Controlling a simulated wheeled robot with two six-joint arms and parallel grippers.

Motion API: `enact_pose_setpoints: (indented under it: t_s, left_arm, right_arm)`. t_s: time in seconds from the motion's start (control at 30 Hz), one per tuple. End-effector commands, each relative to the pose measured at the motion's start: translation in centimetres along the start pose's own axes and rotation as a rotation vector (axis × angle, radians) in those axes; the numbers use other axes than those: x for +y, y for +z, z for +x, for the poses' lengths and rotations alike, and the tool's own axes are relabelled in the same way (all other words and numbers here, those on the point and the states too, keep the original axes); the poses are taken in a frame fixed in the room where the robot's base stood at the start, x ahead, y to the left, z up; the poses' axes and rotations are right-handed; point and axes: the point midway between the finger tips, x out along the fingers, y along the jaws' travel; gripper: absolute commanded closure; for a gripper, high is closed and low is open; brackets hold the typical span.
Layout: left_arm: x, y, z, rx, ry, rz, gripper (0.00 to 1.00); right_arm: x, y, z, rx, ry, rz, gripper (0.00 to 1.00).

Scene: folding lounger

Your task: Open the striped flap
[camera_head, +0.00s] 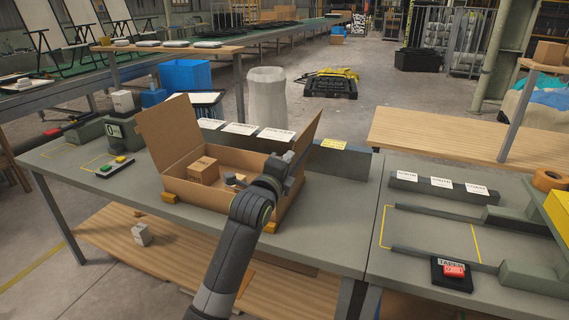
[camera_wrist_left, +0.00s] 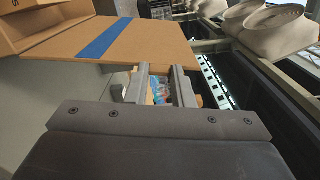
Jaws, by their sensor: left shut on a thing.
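An open cardboard box (camera_head: 235,160) stands on the grey table. Its right flap (camera_head: 309,133) stands up, leaning outward; no stripe shows on it in the head view. In the left wrist view the striped flap (camera_wrist_left: 155,42) is a brown panel with a blue stripe (camera_wrist_left: 103,40) across it. My left gripper (camera_head: 296,162) is at the right flap. In the left wrist view the left gripper (camera_wrist_left: 160,70) is shut on the striped flap's near edge. The box's left flap (camera_head: 168,132) also stands up. My right gripper is not in view.
A small carton (camera_head: 203,170) sits inside the box. Orange blocks (camera_head: 169,198) stand at the box's base. A button panel (camera_head: 115,167) lies to its left. The table to the right carries rails and a red button (camera_head: 454,270).

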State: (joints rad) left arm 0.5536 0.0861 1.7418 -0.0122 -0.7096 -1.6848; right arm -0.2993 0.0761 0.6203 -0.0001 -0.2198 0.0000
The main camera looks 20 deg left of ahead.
Motion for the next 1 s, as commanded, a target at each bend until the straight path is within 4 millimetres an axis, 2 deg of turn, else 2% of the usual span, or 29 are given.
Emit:
enact_pose_setpoints:
  t_s: [0.13, 0.17, 0.33, 0.73, 0.87, 1.0]
  left_arm:
    - [-0.1, 0.0, 0.0, 0.000, -0.002, 0.000, 1.00]
    - [-0.1, 0.0, 0.0, 0.000, -0.002, 0.000, 0.78]
    - [-0.1, 0.0, 0.0, 0.000, -0.001, -0.001, 0.56]
    - [0.1, 0.0, -0.6, 0.000, 0.000, -0.002, 0.56]
    - [0.1, 0.0, -2.1, 0.000, -0.001, -0.002, 0.56]
    - [0.1, 0.0, -4.5, -0.001, -0.001, -0.002, 0.56]
  right_arm:
    - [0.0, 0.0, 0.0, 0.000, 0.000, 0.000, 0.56]
    - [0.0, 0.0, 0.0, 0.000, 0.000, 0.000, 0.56]
    - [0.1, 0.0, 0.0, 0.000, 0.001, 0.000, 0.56]
    - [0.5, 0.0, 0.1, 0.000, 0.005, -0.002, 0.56]
    - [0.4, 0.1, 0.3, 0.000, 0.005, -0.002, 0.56]
    - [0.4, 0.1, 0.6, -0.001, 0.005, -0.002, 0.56]
